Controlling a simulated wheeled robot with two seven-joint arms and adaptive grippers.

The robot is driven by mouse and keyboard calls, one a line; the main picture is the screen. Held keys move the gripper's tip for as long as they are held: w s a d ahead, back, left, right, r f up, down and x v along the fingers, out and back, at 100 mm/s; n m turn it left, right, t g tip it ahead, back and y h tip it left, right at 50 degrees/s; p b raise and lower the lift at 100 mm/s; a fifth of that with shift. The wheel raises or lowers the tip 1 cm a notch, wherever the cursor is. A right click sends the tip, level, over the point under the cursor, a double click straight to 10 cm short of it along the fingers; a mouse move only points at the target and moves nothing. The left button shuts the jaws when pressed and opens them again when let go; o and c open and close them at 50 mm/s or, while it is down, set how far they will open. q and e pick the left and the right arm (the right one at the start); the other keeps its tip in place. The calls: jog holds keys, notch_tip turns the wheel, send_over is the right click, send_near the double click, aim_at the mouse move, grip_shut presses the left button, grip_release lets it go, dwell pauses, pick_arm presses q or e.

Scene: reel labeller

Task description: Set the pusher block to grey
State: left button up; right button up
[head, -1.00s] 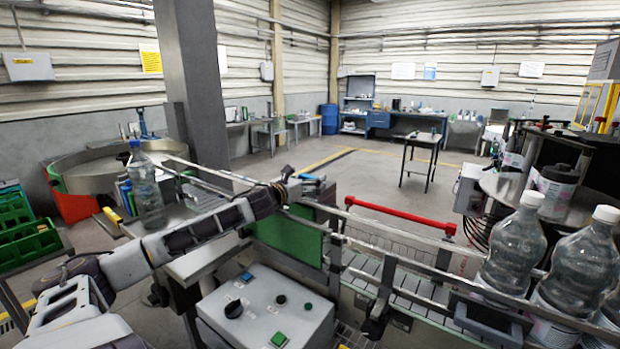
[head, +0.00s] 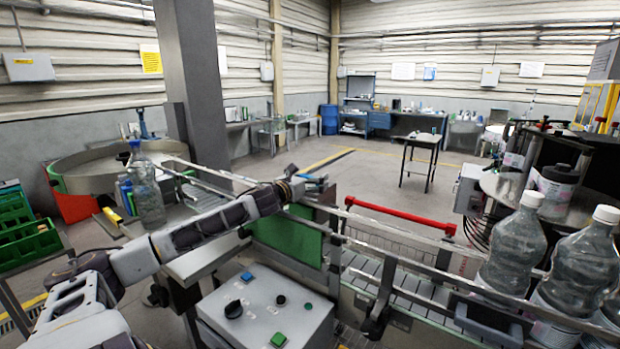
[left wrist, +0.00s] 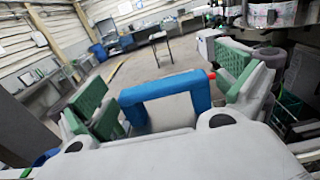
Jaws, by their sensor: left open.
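My left gripper (head: 296,180) is at the near left end of the conveyor, small and partly hidden by its own wrist. In the left wrist view its green-padded fingers (left wrist: 166,92) are open. A blue arch-shaped piece (left wrist: 160,87) stands between them, with a pale grey area inside the arch and a small red tip at its right. I cannot tell if the fingers touch it. A bit of blue (head: 313,178) shows beside the gripper in the head view. No part is clearly marked as the pusher block. My right gripper is not in view.
A grey control box (head: 265,310) with a black knob and coloured buttons stands below the left arm. A green panel (head: 285,238) is under the gripper. A red bar (head: 400,216) spans the conveyor's far side. Large clear bottles (head: 515,245) stand at the right.

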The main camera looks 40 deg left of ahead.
pick_arm(q)
jog(key=c, duration=1.4)
jog(key=shift+a, duration=0.15)
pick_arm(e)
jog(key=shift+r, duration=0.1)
